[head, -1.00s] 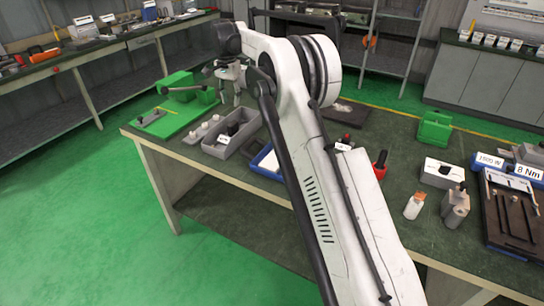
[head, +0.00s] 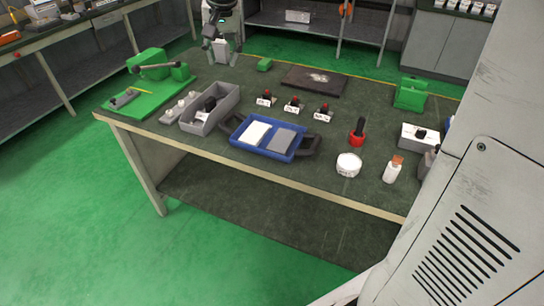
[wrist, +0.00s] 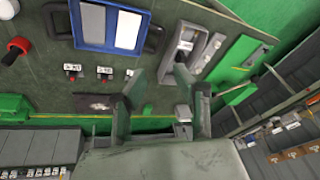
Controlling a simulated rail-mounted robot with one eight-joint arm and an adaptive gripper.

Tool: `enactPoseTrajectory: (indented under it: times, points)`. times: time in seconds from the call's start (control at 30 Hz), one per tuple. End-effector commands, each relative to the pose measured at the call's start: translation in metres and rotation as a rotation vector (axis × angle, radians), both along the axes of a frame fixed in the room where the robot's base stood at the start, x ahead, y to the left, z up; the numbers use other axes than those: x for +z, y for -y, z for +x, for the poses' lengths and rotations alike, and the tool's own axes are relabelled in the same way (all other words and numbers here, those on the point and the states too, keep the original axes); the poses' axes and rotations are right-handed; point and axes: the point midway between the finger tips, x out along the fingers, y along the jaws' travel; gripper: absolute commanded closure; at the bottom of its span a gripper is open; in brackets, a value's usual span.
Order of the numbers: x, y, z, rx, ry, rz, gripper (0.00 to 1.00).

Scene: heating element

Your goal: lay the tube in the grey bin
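The grey bin (head: 228,98) stands on the left part of the bench with a dark piece carrying a white label inside; it also shows in the wrist view (wrist: 218,42). My gripper (head: 222,42) is over the bench's back edge, behind the bin. In the wrist view my gripper (wrist: 160,100) has its fingers wide apart, with nothing seen held. A small pale grey block (wrist: 183,113) shows by one finger.
A blue tray (head: 240,131) with a white and a grey pad lies right of the bin. Several red-knobbed labelled pieces (head: 292,105), a dark mat (head: 314,82) and a red-and-black tool (head: 358,132) are around it. A green fixture (head: 150,90) is left.

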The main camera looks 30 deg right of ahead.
Motion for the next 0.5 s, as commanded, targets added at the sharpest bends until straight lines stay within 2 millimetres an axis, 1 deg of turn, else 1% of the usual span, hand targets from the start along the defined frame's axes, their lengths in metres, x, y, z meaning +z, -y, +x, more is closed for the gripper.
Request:
enactPoseTrajectory:
  times: [0.03, 0.17, 0.2, 0.27, 0.3, 0.37, 0.5]
  points:
    - [0.001, 0.0, -0.02, 0.02, 0.015, -0.007, 0.71]
    - [-0.001, 0.0, -0.062, 0.072, 0.055, -0.027, 0.71]
    - [-0.003, 0.0, -0.075, 0.088, 0.066, -0.034, 0.71]
    - [-0.006, 0.0, -0.094, 0.112, 0.085, -0.044, 0.71]
    - [-0.009, 0.0, -0.107, 0.127, 0.097, -0.052, 0.71]
    - [-0.014, 0.0, -0.126, 0.151, 0.116, -0.062, 0.71]
    - [-0.03, 0.0, -0.17, 0.205, 0.158, -0.09, 0.71]
